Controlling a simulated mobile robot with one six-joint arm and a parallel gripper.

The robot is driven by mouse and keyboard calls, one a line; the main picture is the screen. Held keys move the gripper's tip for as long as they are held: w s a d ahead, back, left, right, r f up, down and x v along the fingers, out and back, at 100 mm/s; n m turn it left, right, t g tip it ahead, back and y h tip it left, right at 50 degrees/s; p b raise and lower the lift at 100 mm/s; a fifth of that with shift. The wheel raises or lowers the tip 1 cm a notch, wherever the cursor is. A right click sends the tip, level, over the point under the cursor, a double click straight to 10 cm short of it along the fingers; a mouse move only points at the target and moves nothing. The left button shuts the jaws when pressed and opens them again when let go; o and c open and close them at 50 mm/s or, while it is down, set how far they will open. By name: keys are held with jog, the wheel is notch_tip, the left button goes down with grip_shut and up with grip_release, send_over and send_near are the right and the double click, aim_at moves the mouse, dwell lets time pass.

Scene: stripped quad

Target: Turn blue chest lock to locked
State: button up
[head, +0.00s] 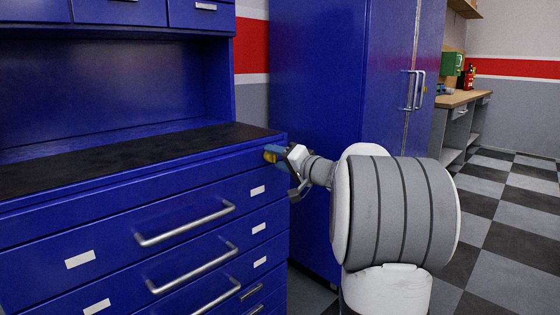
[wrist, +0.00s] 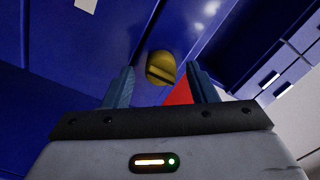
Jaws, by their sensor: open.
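The blue chest (head: 150,200) stands at the left, with a dark top and several drawers with bar handles. In the head view a bit of the yellow lock (head: 270,157) shows at the chest's upper right front corner, partly covered by my fingers. My gripper (wrist: 161,86) is open, its two blue fingers on either side of the knob in the picture. I cannot tell whether they touch it.
A tall blue cabinet (head: 320,100) with vertical handles stands just behind and right of the chest. A workbench (head: 460,98) with a red extinguisher (head: 469,78) is at the far right. The checkered floor (head: 510,210) is clear on the right.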

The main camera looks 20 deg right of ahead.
jog(key=shift+w+a, duration=0.1)
jog(key=shift+w, duration=0.15)
